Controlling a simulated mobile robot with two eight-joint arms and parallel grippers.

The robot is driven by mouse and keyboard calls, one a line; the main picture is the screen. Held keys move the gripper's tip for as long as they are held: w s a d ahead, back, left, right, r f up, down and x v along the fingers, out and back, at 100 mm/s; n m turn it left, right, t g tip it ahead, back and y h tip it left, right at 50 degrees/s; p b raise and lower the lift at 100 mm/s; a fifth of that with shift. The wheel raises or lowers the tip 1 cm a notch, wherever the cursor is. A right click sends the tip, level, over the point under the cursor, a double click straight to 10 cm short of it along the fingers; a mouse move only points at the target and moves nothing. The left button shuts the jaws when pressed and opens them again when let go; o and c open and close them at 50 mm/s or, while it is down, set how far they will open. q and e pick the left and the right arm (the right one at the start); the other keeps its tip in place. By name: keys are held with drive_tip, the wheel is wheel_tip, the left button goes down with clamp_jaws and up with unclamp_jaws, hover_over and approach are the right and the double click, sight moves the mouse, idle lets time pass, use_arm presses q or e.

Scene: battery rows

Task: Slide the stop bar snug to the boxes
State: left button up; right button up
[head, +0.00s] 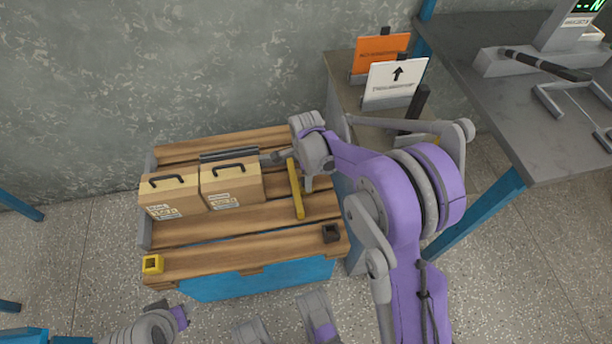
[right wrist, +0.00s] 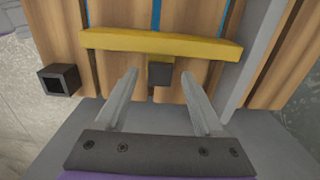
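The yellow stop bar (head: 299,203) lies across the slatted wooden pallet (head: 200,262), to the right of two brown boxes, the left box (head: 183,192) and the right box (head: 235,185). Bare slats show between the bar and the right box. In the right wrist view the bar (right wrist: 205,47) runs across the top, with a dark-ended yellow knob (right wrist: 160,74) at its middle. My right gripper (right wrist: 160,78) is open, its fingertips on either side of the knob with space on both sides. My left gripper's fingers do not show; only arm parts appear at the bottom.
A grey side rail (head: 146,228) stands along the pallet's left edge. A yellow square socket (head: 153,264) and a black one (head: 331,233) sit at the front corners. A stand with orange (head: 379,50) and white (head: 394,83) signs and a grey workbench (head: 470,50) are to the right.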

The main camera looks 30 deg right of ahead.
clamp_jaws()
idle(1.3)
